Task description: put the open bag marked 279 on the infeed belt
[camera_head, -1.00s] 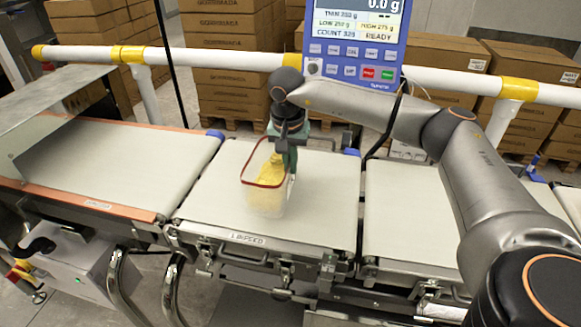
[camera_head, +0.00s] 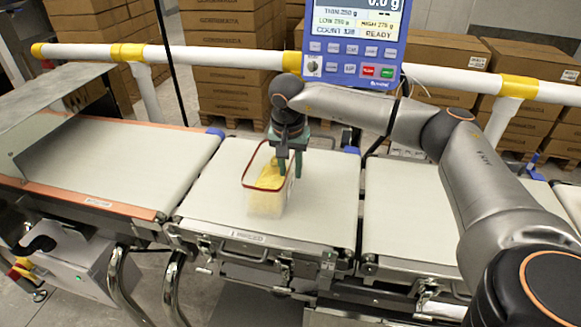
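The open bag (camera_head: 265,202) is a clear, upright pouch with a red rim and yellow contents. It appears to stand on the pale middle belt (camera_head: 325,210), whose front label is too blurred to read now but seems to say INFEED in the earlier frame. No number is readable on the bag. My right gripper (camera_head: 290,172) points down at the bag's right rear side. Its two green fingers are spread apart, close to the rim; whether one still touches it I cannot tell. My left gripper is out of view.
A blue weigher display (camera_head: 352,45) stands behind the belt. A white rail with yellow bands (camera_head: 230,58) runs along the back. Other belts lie left (camera_head: 110,165) and right (camera_head: 405,215). A metal hood (camera_head: 50,95) covers part of the left belt.

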